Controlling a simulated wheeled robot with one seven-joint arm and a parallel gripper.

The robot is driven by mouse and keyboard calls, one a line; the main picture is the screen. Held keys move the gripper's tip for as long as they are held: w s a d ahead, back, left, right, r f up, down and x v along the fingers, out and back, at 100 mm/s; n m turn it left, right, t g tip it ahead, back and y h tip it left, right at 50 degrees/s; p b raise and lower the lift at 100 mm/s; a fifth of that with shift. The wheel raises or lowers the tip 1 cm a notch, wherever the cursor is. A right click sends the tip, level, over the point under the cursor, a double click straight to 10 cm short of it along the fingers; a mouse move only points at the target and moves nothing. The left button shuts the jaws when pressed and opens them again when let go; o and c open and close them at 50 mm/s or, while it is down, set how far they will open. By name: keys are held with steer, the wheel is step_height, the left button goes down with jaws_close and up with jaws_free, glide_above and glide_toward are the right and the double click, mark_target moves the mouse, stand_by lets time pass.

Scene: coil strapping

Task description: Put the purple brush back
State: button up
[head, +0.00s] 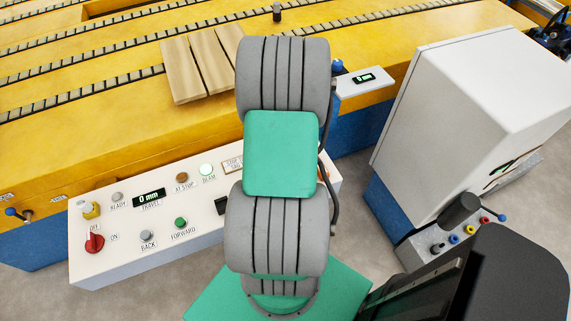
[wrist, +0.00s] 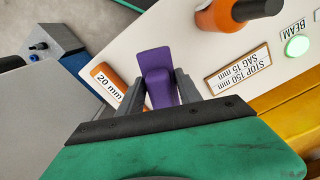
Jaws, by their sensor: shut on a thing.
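The purple brush (wrist: 157,72) shows in the wrist view as a plain purple block, with its far end pointing away from me. My gripper (wrist: 161,82) is shut on it, one dark finger on each side. They are over the edge of a white control panel (wrist: 190,45), and I cannot tell whether the brush touches it. Just left of the brush is an orange piece labelled "20 mm" (wrist: 107,82). In the head view my own arm hides the gripper and the brush.
The control box (head: 135,258) has a red switch (head: 95,243), several buttons and a "0 mm" display. Wooden boards (head: 200,65) lie on the yellow slatted bed (head: 70,140). A pale cabinet (head: 470,110) stands at the right. In the wrist view, an orange-based dark knob (wrist: 222,14) rises from the panel.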

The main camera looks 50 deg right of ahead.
steer(key=f, duration=0.2)
steer(key=a+f, duration=0.1)
steer(key=shift+w+a+f+p, duration=0.1)
steer(key=shift+w+f+p, duration=0.2)
steer(key=shift+f+p, duration=0.1)
steer(key=shift+f, duration=0.3)
steer(key=shift+f, duration=0.1)
steer(key=o, duration=1.3)
